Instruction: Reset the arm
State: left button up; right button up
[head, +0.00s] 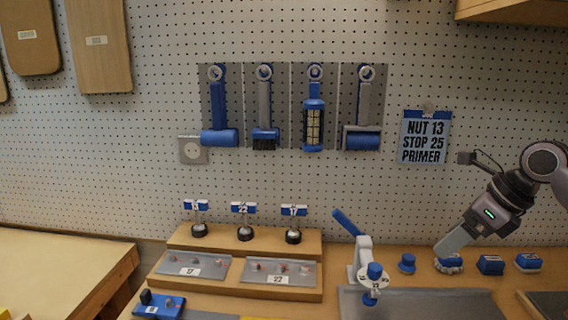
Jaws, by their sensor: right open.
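My right arm comes in from the right edge in the head view. My right gripper (447,248) points down and left and is open, its fingers seen nearly edge-on. Its tips are just above or in front of a small blue and silver piece (449,265) on the bench; I cannot tell whether they touch. To the left, a white bench device with a tilted blue lever (347,222) and a blue knob (375,271) stands on a grey plate (430,302). My left gripper is not in view.
Small blue pieces (408,263), (490,264) and (528,262) stand near the gripper. A stepped wooden stand (240,292) holds numbered tags and trays. Blue-handled tools (314,115) and a sign (425,138) hang on the pegboard. An overhead cabinet (510,10) is top right.

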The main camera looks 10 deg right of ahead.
jog(key=w+a+r+m+t+y, duration=0.2)
jog(key=a+m+t+y, duration=0.45)
jog(key=a+y, duration=1.1)
jog(key=s+d+f+m+t+h, duration=0.2)
jog(key=f+m+h, duration=0.5)
jog(key=m+h, duration=0.55)
jog(key=s+d+f+m+t+h, duration=0.25)
jog(key=f+m+h, duration=0.6)
jog(key=m, duration=0.65)
jog(key=s+a+f+m+g, duration=0.25)
jog(key=s+f+g, duration=0.35)
jog(key=s, duration=0.4)
jog(key=s+a+f+m+g, duration=0.2)
jog(key=s+f+m+g, duration=0.2)
jog(key=s+f+g, duration=0.45)
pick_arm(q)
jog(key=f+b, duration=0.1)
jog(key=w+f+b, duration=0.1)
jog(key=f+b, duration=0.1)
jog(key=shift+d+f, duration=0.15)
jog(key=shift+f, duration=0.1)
pick_arm(e)
jog(key=w+a+f+t+y, duration=0.2)
jog(key=w+f+t, duration=0.2)
jog(key=f+t, duration=0.5)
notch_tip(320, 180, down, 2)
jog(key=shift+w+a+f+n, duration=0.1)
jog(key=shift+w+a+n, duration=0.2)
jog(key=shift+a+n, duration=0.15)
